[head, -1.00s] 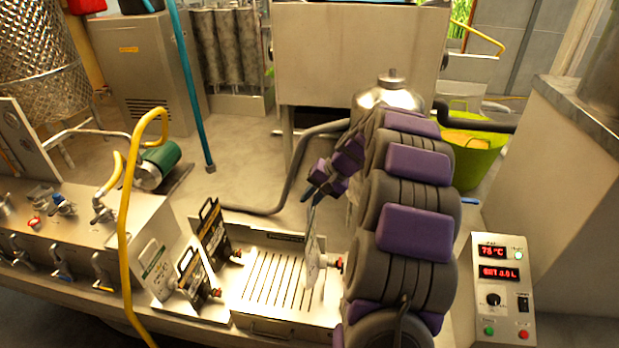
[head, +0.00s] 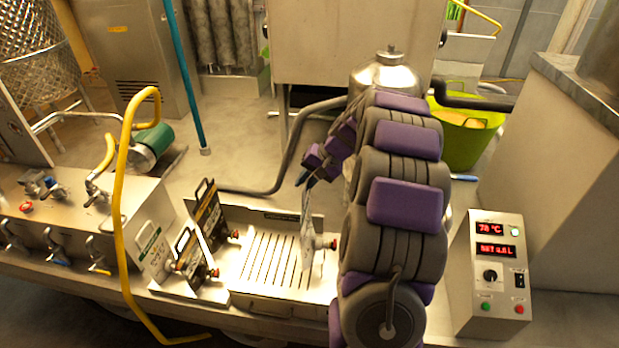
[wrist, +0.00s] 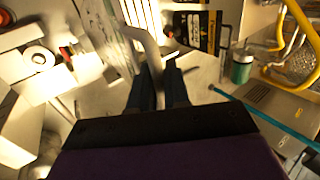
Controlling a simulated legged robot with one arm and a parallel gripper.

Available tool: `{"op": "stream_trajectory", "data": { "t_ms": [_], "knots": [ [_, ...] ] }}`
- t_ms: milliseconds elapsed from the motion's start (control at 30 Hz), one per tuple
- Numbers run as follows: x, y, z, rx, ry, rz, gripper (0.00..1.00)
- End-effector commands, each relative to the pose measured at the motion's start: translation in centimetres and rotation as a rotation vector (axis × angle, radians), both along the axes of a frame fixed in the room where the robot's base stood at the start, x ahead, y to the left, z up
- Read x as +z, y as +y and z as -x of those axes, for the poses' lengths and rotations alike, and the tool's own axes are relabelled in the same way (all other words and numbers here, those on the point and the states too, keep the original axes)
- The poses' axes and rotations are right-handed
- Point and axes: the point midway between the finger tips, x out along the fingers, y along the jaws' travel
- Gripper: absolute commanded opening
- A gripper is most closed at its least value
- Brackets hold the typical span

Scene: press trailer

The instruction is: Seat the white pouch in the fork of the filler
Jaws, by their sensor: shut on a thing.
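The white pouch (head: 307,238) hangs upright and nearly edge-on below my gripper (head: 311,178) in the head view. A red-tipped spout sticks out to its right. My gripper is shut on the pouch's top. The pouch is over the right part of a slotted metal tray (head: 241,287); I cannot tell whether it touches it. I cannot make out the filler's fork; my arm covers the area to the right of the pouch.
Black pouches (head: 208,219) and a white-faced panel or pouch (head: 152,252) stand left of the tray. A yellow hose (head: 122,215) arches in front of the valve bench (head: 75,200). A control box (head: 491,272) stands at right. A green tub (head: 465,150) is behind my arm.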

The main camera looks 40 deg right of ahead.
Motion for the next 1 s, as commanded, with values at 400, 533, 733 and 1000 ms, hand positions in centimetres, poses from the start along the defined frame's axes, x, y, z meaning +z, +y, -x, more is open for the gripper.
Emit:
{"op": "stream_trajectory", "data": {
  "t_ms": [400, 533, 733, 1000],
  "knots": [
    [-2.7, -1.0, 0.0, 0.0, 0.0, -0.011, 0.0],
    [-3.3, -0.9, 0.0, 0.001, 0.001, -0.011, 0.0],
    [-4.2, -0.3, 0.0, 0.002, -0.001, -0.005, 0.0],
    [-5.7, -0.3, 0.0, 0.0, -0.001, -0.004, 0.0]
  ]
}}
